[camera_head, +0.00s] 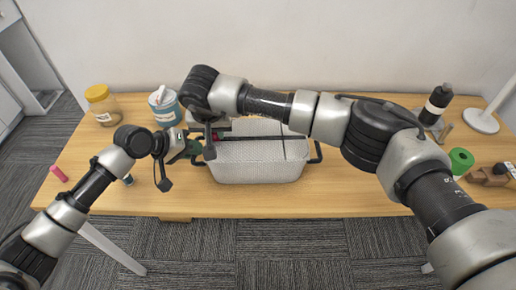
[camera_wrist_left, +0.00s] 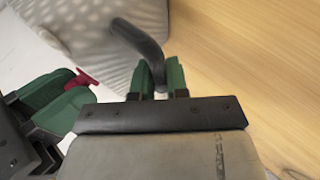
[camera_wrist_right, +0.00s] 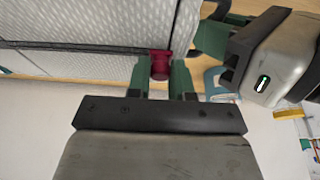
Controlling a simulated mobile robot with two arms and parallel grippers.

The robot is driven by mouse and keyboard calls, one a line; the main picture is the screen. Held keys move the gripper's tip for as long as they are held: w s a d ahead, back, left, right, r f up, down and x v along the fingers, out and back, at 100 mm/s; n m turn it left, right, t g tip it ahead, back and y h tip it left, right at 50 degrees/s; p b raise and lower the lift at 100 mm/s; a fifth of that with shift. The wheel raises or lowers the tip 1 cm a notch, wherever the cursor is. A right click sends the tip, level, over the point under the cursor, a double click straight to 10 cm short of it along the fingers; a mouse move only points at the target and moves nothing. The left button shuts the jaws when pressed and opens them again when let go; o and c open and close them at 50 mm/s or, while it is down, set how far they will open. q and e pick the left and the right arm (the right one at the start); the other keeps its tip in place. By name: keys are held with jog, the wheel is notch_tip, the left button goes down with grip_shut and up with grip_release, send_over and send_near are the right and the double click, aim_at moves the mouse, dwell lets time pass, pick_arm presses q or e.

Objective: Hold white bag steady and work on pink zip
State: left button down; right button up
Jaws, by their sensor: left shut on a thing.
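The white bag (camera_head: 257,163), a woven box shape with dark handles, stands at the middle of the wooden table. My left gripper (camera_head: 193,148) is at its left end. In the left wrist view the left gripper (camera_wrist_left: 162,75) is shut on the bag's black handle (camera_wrist_left: 142,42). My right gripper (camera_wrist_right: 160,75) is close beside it, over the bag's left end. In the right wrist view the pink zip pull (camera_wrist_right: 160,64) sits between its fingertips; whether they press on it is unclear. The pull also shows in the left wrist view (camera_wrist_left: 84,78). My right arm hides part of the bag's top.
A yellow-lidded jar (camera_head: 101,103) and a blue-and-white tub (camera_head: 165,107) stand at back left. A pink stick (camera_head: 59,173) lies at the left edge. A black bottle (camera_head: 435,105), green roll (camera_head: 461,161) and wooden piece (camera_head: 487,176) are right. The table front is mostly clear.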

aim_at(256, 135)
pick_arm(q)
jog(key=shift+f, duration=0.1)
pick_arm(e)
jog(key=shift+c, duration=0.8)
jog(key=shift+d, duration=0.1)
jog(key=shift+d, duration=0.2)
jog(key=shift+w+d, duration=0.1)
jog(key=shift+d, duration=2.15)
jog(key=shift+w+d, duration=0.1)
jog(key=shift+d, duration=2.35)
